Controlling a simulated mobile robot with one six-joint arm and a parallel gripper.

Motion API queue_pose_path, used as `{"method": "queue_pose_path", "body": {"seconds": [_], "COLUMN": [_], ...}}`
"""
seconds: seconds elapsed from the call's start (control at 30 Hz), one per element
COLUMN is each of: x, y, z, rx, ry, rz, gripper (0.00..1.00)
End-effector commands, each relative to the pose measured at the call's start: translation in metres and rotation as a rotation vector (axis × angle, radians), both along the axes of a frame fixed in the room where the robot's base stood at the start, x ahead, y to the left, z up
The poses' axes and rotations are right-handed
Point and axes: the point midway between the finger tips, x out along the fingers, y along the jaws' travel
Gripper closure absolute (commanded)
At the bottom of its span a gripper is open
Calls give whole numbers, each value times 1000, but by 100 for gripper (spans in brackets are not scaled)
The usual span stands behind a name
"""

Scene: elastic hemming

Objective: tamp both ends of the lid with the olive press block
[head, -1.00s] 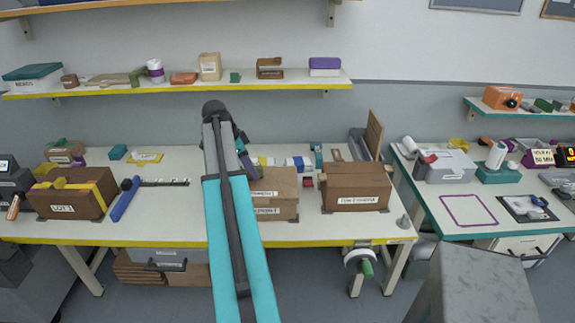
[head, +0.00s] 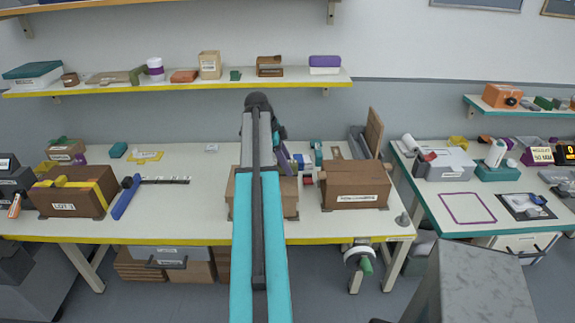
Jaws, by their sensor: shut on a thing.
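My arm rises across the middle of the head view to its elbow, and a dark wrist part (head: 277,128) shows just right of it. My gripper's fingertips and anything in them are hidden behind the arm. A brown box (head: 289,196) stands on the table behind the arm, mostly covered by it. To its right is another brown box (head: 356,184) with a white label and a raised board behind it. I cannot tell which box carries the lid. I cannot make out the olive press block for certain.
The white table (head: 190,215) has a yellow front edge. A brown box with yellow straps (head: 72,194) and a blue bar (head: 125,198) stand at left. Small goods line the shelf (head: 200,84) above. Clear table lies between the blue bar and my arm.

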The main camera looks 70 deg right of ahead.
Motion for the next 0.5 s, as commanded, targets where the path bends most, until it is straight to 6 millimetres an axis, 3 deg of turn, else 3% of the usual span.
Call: {"method": "queue_pose_path", "body": {"seconds": [0.37, 0.5], "x": [0, 0], "y": [0, 0], "z": [-20, -14], "rx": [0, -1], "ry": [0, 0], "rz": [0, 0], "gripper": [88, 88]}}
